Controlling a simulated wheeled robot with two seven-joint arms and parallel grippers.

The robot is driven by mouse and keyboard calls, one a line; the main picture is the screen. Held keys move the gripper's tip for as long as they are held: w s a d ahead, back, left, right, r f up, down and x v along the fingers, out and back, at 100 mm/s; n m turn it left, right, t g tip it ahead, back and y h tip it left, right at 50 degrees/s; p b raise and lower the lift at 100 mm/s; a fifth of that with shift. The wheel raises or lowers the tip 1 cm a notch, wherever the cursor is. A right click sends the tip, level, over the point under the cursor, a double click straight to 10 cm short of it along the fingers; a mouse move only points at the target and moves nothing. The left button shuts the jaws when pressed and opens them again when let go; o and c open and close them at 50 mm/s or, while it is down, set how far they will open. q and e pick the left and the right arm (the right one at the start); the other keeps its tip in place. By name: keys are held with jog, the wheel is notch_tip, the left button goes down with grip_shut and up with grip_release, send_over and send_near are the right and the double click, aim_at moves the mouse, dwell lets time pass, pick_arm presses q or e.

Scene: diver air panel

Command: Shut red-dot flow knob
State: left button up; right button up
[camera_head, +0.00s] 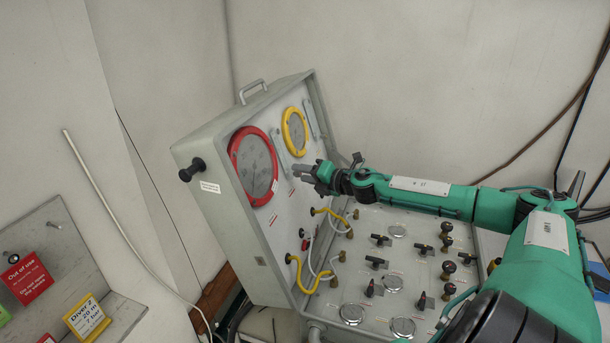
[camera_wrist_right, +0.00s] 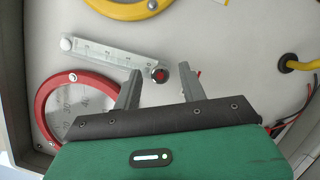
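The red-dot flow knob (camera_wrist_right: 159,75) is a small dark knob with a red centre, at the end of a clear flow tube (camera_wrist_right: 108,54) on the upright panel. My right gripper (camera_wrist_right: 159,72) is open, with one finger on each side of the knob in the right wrist view. Gaps show between the knob and both fingers, but I cannot tell how deep the fingers reach. In the head view, my right gripper (camera_head: 312,173) is at the panel, right of the red gauge, and hides the knob. My left gripper is not in view.
A red-ringed gauge (camera_head: 253,166) and a yellow-ringed gauge (camera_head: 294,131) sit on the upright panel. Yellow hoses (camera_head: 308,284) hang below. The lower panel (camera_head: 345,285) carries several black valve handles under my right arm. Signs (camera_head: 86,318) stand at lower left.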

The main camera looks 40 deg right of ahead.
jog(key=shift+s+f, duration=0.1)
jog(key=shift+f, duration=0.05)
jog(key=shift+b+v, duration=0.85)
jog(key=shift+v, duration=0.1)
jog(key=shift+s, duration=0.25)
